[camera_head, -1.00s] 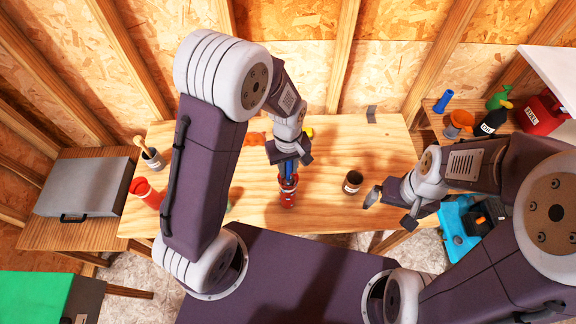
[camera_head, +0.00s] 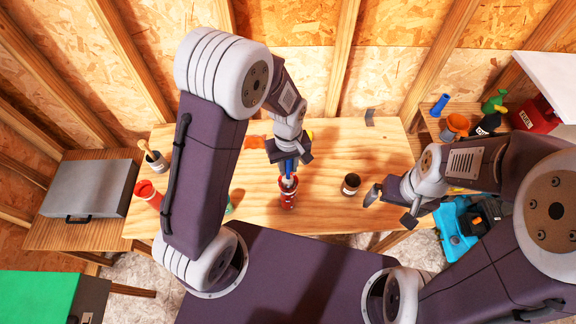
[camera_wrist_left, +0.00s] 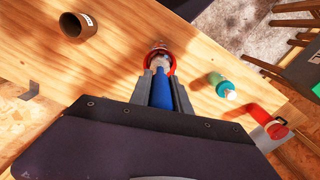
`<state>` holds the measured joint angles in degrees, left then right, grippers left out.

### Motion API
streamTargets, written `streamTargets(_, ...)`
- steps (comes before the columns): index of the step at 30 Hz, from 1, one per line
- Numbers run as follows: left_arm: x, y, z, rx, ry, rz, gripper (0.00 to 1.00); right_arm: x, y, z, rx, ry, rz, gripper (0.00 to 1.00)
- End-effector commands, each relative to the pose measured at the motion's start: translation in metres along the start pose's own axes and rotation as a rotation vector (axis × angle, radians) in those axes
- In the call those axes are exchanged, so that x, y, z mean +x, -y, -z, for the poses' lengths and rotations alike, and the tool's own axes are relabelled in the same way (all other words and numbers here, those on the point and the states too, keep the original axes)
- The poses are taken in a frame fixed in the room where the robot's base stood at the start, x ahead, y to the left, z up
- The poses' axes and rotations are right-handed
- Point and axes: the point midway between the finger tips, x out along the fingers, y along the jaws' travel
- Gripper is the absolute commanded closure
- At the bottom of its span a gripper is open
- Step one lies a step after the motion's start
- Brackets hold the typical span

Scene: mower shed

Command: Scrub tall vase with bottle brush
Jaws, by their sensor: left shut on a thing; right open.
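The tall vase (camera_head: 288,198) is red and stands upright near the table's front edge. In the left wrist view its red rim (camera_wrist_left: 173,66) rings the lower part of the brush. The bottle brush has a blue handle (camera_head: 289,167), also seen in the left wrist view (camera_wrist_left: 162,90). My left gripper (camera_head: 288,158) is shut on this handle above the vase. The brush's pale lower part enters the vase mouth; its end is hidden inside. My right gripper (camera_head: 390,207) is open and empty, right of the vase, near the table's front right edge.
A dark brown jar (camera_head: 351,184) stands between the vase and my right gripper. A teal bottle (camera_wrist_left: 222,86) and a red container (camera_head: 148,194) are left of the vase. An orange item (camera_head: 255,141) lies behind.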

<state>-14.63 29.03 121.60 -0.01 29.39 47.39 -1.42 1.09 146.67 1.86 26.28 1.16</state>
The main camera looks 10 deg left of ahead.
Motion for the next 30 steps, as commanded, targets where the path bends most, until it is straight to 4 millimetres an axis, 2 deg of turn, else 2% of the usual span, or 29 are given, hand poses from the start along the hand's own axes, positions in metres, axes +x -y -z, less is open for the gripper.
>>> streamTargets(8, 0.005, 0.0, 0.0, 0.0, 0.0, 0.0, 1.0, 0.004, 0.0, -0.001, 0.0, 0.0, 0.0, 0.0)
streamTargets(23, 0.048, 0.0, 0.0, 0.0, 0.0, 0.0, 1.0, 0.036, -0.001, -0.004, 0.0, 0.0, 0.0, 0.0)
streamTargets(30, 0.047, 0.0, 0.0, 0.0, 0.0, 0.0, 1.0, 0.035, -0.001, -0.004, 0.0, 0.0, 0.0, 0.0)
